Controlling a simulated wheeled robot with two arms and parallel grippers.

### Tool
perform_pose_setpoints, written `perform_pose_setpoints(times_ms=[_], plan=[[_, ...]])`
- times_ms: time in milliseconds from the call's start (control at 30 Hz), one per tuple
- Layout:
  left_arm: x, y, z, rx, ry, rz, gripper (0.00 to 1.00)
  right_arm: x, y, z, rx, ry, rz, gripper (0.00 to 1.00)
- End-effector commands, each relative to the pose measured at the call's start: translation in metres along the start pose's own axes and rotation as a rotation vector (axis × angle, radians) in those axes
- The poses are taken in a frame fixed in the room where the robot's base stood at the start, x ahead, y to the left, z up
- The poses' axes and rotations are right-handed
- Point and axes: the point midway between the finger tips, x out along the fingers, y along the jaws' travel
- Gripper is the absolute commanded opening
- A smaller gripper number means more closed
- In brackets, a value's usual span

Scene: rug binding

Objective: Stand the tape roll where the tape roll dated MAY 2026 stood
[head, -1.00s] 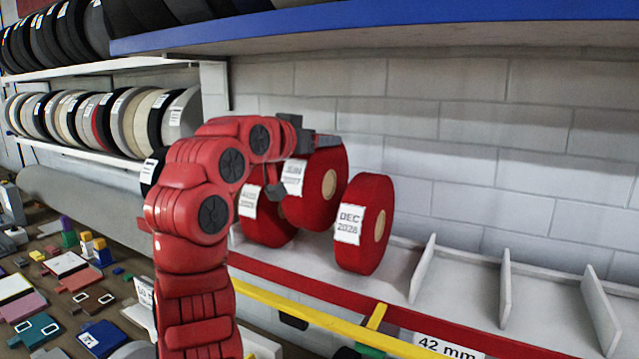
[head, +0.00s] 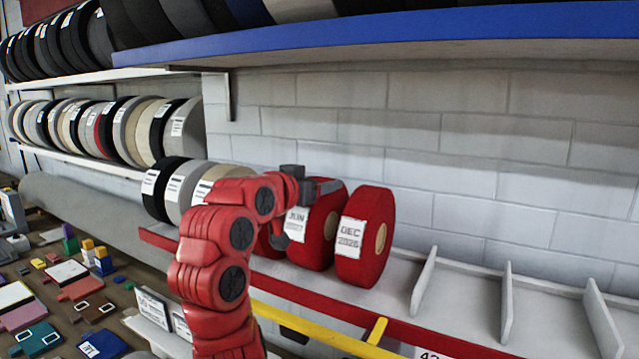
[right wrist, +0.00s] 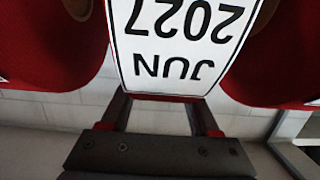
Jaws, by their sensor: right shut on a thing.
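My right gripper (head: 305,205) is shut on a red tape roll (head: 325,235) labelled JUN 2027; the label (right wrist: 180,40) shows upside down in the right wrist view, between the fingers (right wrist: 160,105). The roll is upright, its bottom about level with the neighbouring rolls; I cannot tell whether it bears on the shelf. A red roll labelled DEC, seemingly 2026 (head: 372,255), stands close on its right. Another red roll (head: 268,243) is on its left, mostly hidden by my arm. I see no label reading MAY 2026. My left gripper is not in view.
The white shelf (head: 395,275) has a red front edge and upright dividers (head: 424,280), with empty bays to the right. A blue-edged shelf (head: 400,30) hangs above. Black, grey and cream rolls (head: 185,185) stand at the left. A cluttered bench (head: 60,300) lies lower left.

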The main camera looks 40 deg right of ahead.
Motion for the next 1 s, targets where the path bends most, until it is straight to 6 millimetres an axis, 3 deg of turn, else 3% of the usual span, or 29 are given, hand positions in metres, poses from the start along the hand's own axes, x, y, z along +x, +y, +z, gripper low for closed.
perform_pose_setpoints(times_ms=[133, 167, 300, 667, 767, 1000], plan=[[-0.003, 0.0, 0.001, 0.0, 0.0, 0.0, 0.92, 0.0, 0.0, 0.003, 0.001, 0.002, 0.0, 0.0], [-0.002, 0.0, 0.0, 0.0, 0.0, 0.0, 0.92, 0.0, 0.0, 0.003, 0.0, 0.001, 0.0, 0.66], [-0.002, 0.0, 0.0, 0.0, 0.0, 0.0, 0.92, 0.0, 0.0, 0.002, 0.0, 0.001, 0.0, 0.91], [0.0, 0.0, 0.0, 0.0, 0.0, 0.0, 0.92, -0.002, 0.0, -0.001, 0.001, 0.0, -0.001, 0.92], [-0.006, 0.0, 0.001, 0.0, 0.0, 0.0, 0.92, -0.014, -0.002, 0.002, 0.003, 0.0, -0.005, 0.92], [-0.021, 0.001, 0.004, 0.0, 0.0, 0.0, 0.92, -0.068, -0.003, 0.003, 0.003, -0.001, -0.009, 0.92]])
